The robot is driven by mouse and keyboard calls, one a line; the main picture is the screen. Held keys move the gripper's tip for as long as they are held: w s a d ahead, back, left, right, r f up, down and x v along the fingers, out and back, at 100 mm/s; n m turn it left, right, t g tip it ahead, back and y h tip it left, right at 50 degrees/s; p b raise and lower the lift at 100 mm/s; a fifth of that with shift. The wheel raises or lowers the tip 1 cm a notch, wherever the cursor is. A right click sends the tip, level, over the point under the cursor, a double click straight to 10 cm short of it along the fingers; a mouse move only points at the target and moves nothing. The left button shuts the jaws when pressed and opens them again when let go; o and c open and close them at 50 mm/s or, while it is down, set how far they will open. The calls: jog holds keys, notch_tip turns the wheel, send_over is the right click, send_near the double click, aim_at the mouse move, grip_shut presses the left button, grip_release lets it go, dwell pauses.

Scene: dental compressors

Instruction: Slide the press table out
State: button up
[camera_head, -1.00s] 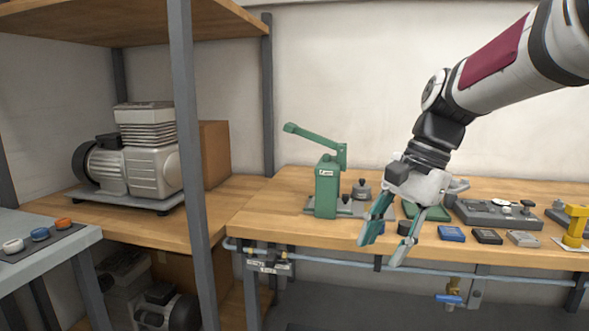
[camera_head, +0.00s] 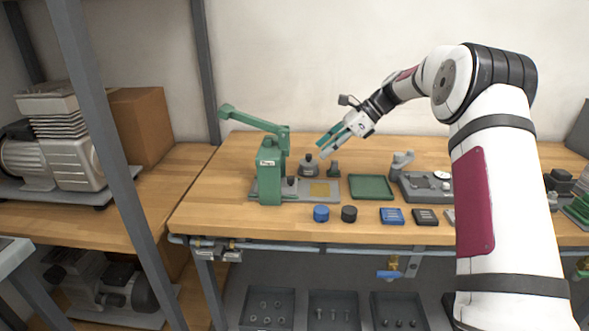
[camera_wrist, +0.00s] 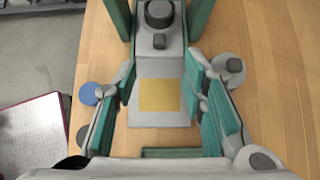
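The green press (camera_head: 270,168) stands on the left of the wooden bench, its lever raised to the left. A flat grey press table (camera_head: 334,191) with a yellow square lies at its right foot. My gripper (camera_head: 325,150) is above and behind that table, apart from it, pointing down to the left. In the wrist view the table (camera_wrist: 160,120) shows between the two teal fingers of my gripper (camera_wrist: 162,75). The fingers are spread and nothing is held. A dark round part of the press (camera_wrist: 159,14) is at the top of that view.
A grey weight (camera_head: 309,165) stands behind the table. A blue cap (camera_head: 321,213) and a black cap (camera_head: 349,214) sit in front of it. A green tray (camera_head: 371,187) lies to the right. A shelf post (camera_head: 113,140) rises at the left.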

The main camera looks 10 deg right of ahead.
aim_at(291, 177)
jog(key=x, duration=1.3)
jog(key=shift+c, duration=0.3)
grip_shut()
